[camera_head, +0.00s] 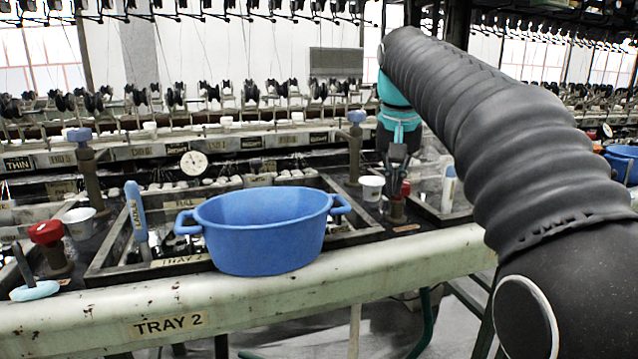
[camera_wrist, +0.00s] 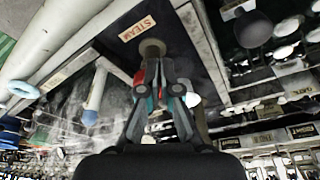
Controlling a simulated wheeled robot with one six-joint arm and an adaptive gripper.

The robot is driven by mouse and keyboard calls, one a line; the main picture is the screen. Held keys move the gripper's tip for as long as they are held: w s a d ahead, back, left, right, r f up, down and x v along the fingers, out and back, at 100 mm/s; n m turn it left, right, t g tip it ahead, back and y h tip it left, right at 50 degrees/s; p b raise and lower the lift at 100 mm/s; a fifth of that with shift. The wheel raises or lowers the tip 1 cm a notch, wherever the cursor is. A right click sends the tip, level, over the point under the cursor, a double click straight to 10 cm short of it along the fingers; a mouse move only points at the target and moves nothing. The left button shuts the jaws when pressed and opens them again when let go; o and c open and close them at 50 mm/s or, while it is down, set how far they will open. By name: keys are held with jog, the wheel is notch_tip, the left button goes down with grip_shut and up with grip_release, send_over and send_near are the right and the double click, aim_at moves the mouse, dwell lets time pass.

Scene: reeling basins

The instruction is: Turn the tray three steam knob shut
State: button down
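A red steam knob (camera_head: 405,189) stands on a short post at the left edge of the basin right of the blue tub. It is partly hidden by my gripper (camera_head: 397,172), which points down over it. In the wrist view, the fingers of my gripper (camera_wrist: 158,88) reach down around the knob, and red (camera_wrist: 139,77) shows beside them. A STEAM label (camera_wrist: 137,29) lies on the ledge close to the knob's post. The fingers look close to the knob's sides, but I cannot tell whether they press on it. No tray three label is readable.
A blue tub (camera_head: 265,235) sits on the front ledge by the TRAY 2 label (camera_head: 168,325). Another red knob (camera_head: 47,232) is at the far left. A white cup (camera_head: 372,188) and a blue-topped post (camera_head: 355,140) stand just left of my gripper.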

jog(key=shift+s+a, duration=0.2)
jog(key=shift+s, duration=0.15)
notch_tip(320, 180, up, 6)
jog(key=p, duration=0.1)
dwell(0.4)
